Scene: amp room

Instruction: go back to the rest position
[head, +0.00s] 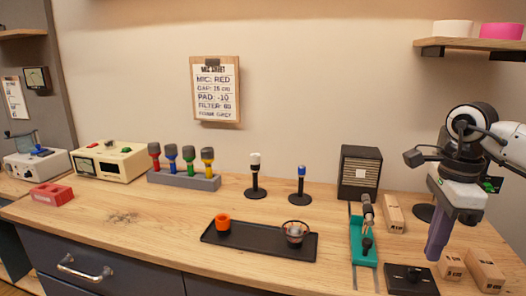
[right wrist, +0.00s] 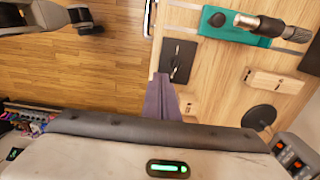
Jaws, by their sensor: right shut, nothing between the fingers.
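My right gripper (head: 435,254) hangs at the right end of the wooden workbench (head: 130,232), its purple fingers pointing down. The fingers are shut with nothing between them. In the head view they appear between a black switch box (head: 411,280) and light wooden blocks (head: 452,265). In the right wrist view the shut fingers (right wrist: 162,82) point toward the black box (right wrist: 178,60).
A teal stand (head: 358,243) holding a microphone is left of my right gripper, with a dark speaker (head: 360,172) behind. A shelf (head: 470,45) hangs above. The bench's front left is mostly clear.

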